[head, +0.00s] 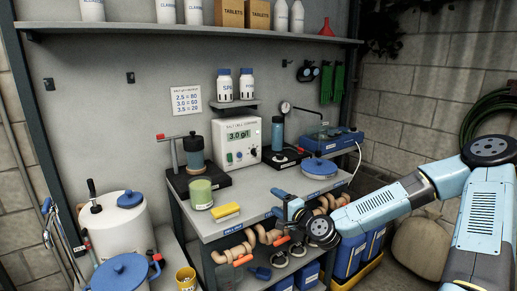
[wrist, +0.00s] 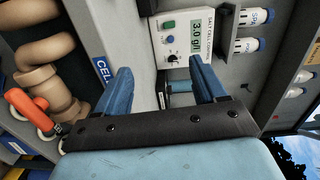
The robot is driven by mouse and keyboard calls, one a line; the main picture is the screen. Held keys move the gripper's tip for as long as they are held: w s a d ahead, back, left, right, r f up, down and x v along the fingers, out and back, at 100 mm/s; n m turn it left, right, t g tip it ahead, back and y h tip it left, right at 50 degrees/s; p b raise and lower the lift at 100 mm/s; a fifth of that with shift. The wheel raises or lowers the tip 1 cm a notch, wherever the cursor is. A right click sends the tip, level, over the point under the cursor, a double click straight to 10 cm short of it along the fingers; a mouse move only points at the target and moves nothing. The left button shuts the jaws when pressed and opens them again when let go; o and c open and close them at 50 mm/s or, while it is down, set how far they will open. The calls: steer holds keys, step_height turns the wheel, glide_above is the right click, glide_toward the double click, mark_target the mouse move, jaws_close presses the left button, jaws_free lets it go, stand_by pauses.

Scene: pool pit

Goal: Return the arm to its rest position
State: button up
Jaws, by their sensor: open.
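My gripper (head: 282,202) is at the front edge of the workbench in the head view, at the end of my pale blue arm that reaches in from the right. In the wrist view its two blue fingers (wrist: 158,88) stand wide apart with nothing held between them. The bench top (head: 255,197) lies behind the gripper. The salt cell control box (head: 238,141), reading 3.0 g/l, stands at the back of the bench; it also shows beyond the fingers in the wrist view (wrist: 187,38).
A yellow sponge (head: 226,211) and a green jar (head: 201,193) stand left of my gripper. A blue-lidded pan (head: 319,168) sits to the right. Tan pipes (head: 263,236) with orange-handled valves run below the bench edge. Blue canisters (head: 350,255) stand under my forearm.

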steer(key=s+d+f+n+g+h, duration=0.1)
steer(key=s+f+n+g+h, duration=0.2)
steer(key=s+f+n+g, duration=0.4)
steer(key=s+d+r+n+h, duration=0.1)
steer(key=s+d+r+h, duration=0.25)
steer(key=r, duration=0.35)
steer(key=s+d+r+n+g+h, duration=0.1)
steer(key=s+d+r+h, duration=0.1)
steer(key=s+d+r, duration=0.4)
steer(key=s+d+r+n+h, duration=0.2)
steer(key=d+r+h, duration=0.15)
steer(key=r, duration=0.35)
steer(key=s+d+r+y, duration=0.1)
steer(key=s+r, duration=0.3)
steer(key=s, duration=0.3)
steer(key=s+d+r+y, duration=0.1)
steer(key=s+d+r, duration=0.1)
steer(key=s+r, duration=0.3)
steer(key=s, duration=0.3)
steer(key=shift+s+r+m+g, duration=0.15)
steer(key=shift+r+m+g, duration=0.15)
steer(key=shift+g, duration=0.1)
